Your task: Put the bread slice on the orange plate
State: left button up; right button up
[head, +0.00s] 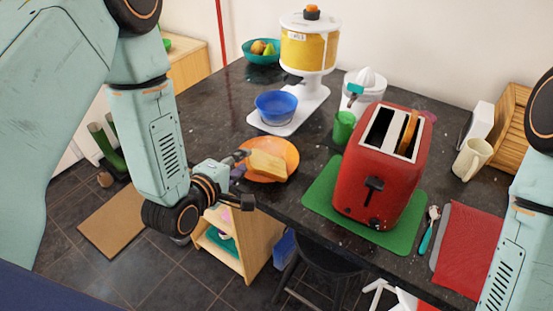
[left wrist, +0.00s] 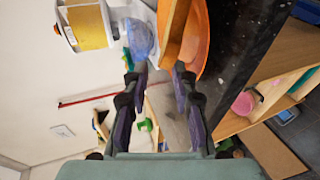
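A bread slice (head: 267,164) is on the orange plate (head: 289,150), near the table's front left edge. In the left wrist view the slice (left wrist: 173,32) shows nearly edge-on against the plate (left wrist: 199,38); I cannot tell whether it lies fully flat. My left gripper (head: 240,164) is at the plate's left side, its fingers pointing at the slice. In the left wrist view its two fingers (left wrist: 160,72) are apart, with the slice's near end just beyond or between the tips, not clearly touched. My right arm shows at the right edge; its gripper is out of view.
A red toaster (head: 376,185) with bread in one slot stands on a green mat (head: 321,195). A blue bowl (head: 277,105) under a yellow dispenser (head: 309,47) stands behind the plate. A green cup (head: 344,127) is to the right. A wooden shelf (head: 252,235) stands below the table edge.

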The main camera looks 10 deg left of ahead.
pick_arm(q)
jog(key=shift+a, duration=0.1)
notch_tip(320, 180, up, 7)
jog(key=s+p, duration=0.2)
jog(key=p, duration=0.4)
jog(key=shift+s+a, duration=0.25)
jog(key=shift+s, duration=0.1)
jog(key=s+f+m+g+y+b, duration=0.1)
jog(key=s+f+m+g+b, duration=0.3)
jog(key=s+f, duration=0.5)
jog(key=s+a+f+m+g+y+b, duration=0.1)
jog(key=s+f+m+g+b, duration=0.4)
jog(key=s+f+b, duration=0.4)
jog(key=s+a+f+m+g+b, duration=0.1)
jog(key=s+f+m+g+b, duration=0.3)
jog(key=s+f, duration=0.6)
notch_tip(320, 180, down, 9)
jog(key=shift+s+a+f+m+y+b, duration=0.15)
jog(key=shift+s+m+y+b, duration=0.2)
jog(key=shift+m+b, duration=0.85)
